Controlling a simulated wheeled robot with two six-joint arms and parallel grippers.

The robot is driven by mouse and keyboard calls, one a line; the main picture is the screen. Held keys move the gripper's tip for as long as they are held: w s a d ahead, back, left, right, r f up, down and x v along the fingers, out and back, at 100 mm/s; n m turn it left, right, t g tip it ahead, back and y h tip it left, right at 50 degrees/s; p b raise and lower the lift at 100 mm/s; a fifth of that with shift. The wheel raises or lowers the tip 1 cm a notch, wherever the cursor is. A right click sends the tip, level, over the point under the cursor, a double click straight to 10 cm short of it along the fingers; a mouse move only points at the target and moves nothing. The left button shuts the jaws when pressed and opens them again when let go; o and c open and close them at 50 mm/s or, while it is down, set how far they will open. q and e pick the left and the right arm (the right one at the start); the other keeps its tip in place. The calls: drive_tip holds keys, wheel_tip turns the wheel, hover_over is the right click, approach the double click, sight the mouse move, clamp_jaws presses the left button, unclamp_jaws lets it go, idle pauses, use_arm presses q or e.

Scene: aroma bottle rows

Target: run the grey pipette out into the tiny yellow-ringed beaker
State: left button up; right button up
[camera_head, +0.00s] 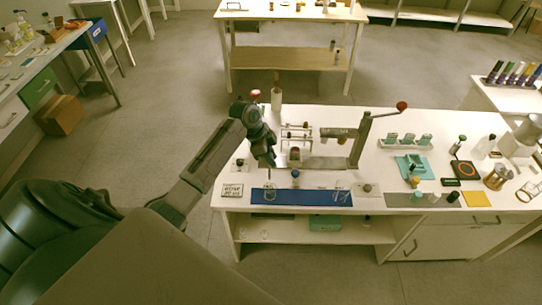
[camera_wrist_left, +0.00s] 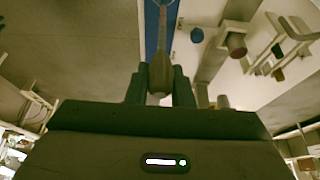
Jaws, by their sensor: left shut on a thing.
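My left gripper (camera_head: 270,163) hangs above the left part of the blue mat (camera_head: 300,199) near the table's front edge. In the left wrist view the gripper (camera_wrist_left: 160,88) is shut on the grey pipette (camera_wrist_left: 161,70), whose bulb sits between the fingers. The pipette points toward the blue mat (camera_wrist_left: 151,35). A small clear beaker (camera_head: 269,196) stands on the mat's left part, below the gripper. A round rim (camera_wrist_left: 160,3) shows at the top edge of the wrist view, near the pipette's far end. I cannot make out a yellow ring or the pipette's tip. My right gripper is out of view.
A small blue-topped bottle (camera_head: 295,174) stands just behind the mat. A stand with a red-knobbed lever (camera_head: 362,135) rises behind it. Clear glassware (camera_head: 341,196) lies on the mat's right part. A white labelled tray (camera_head: 232,190) is left of the mat.

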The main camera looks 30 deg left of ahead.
use_arm(q)
drive_tip(key=shift+d+f, duration=0.15)
drive_tip(key=shift+f, duration=0.15)
drive_tip(key=shift+f+b, duration=0.25)
drive_tip(key=shift+b, duration=0.05)
drive_tip(key=shift+f+b, duration=0.3)
drive_tip(key=shift+f, duration=0.3)
drive_tip(key=shift+f+b, duration=0.35)
drive_tip(key=shift+f, duration=0.45)
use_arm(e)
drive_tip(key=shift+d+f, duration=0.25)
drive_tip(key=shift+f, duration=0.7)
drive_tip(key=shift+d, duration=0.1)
use_arm(q)
clamp_jaws()
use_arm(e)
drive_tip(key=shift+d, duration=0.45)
